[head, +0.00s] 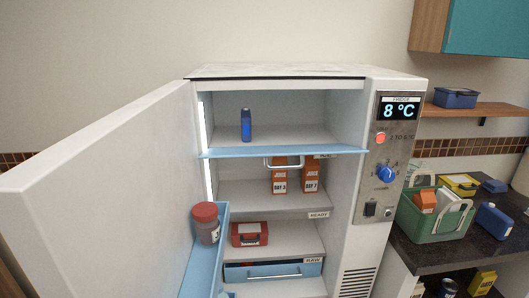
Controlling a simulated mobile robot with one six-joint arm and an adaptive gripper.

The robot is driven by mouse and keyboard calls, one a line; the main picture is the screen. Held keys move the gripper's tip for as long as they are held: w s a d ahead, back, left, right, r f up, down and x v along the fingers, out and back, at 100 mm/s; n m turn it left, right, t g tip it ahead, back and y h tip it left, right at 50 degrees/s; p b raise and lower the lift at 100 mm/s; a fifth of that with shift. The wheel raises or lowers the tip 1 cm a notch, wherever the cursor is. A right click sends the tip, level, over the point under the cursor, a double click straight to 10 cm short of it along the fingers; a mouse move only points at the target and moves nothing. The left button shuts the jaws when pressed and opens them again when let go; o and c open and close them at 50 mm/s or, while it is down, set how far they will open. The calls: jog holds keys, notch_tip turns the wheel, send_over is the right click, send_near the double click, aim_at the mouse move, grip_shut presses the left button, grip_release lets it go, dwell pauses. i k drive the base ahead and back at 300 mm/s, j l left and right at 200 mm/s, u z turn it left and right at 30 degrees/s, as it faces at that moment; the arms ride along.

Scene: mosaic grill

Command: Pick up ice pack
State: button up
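A small upright blue item (246,126) with a dark top stands on the top shelf of the open fridge, left of the middle. I cannot tell for certain which of these is the ice pack. My gripper is not in view.
The white fridge door (110,200) stands open at the left, with a red-lidded jar (206,222) in its blue rack. A light-blue shelf edge (285,152) runs below the top compartment. Orange cartons (279,176) stand lower. A green basket (430,222) sits on the counter.

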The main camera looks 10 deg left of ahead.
aim_at(499, 225)
jog(key=i+l+z, duration=0.15)
jog(key=i+l, duration=0.65)
jog(key=l, duration=0.2)
jog(key=i+l+z, duration=0.1)
jog(key=i+l, duration=0.7)
jog(key=l, duration=0.15)
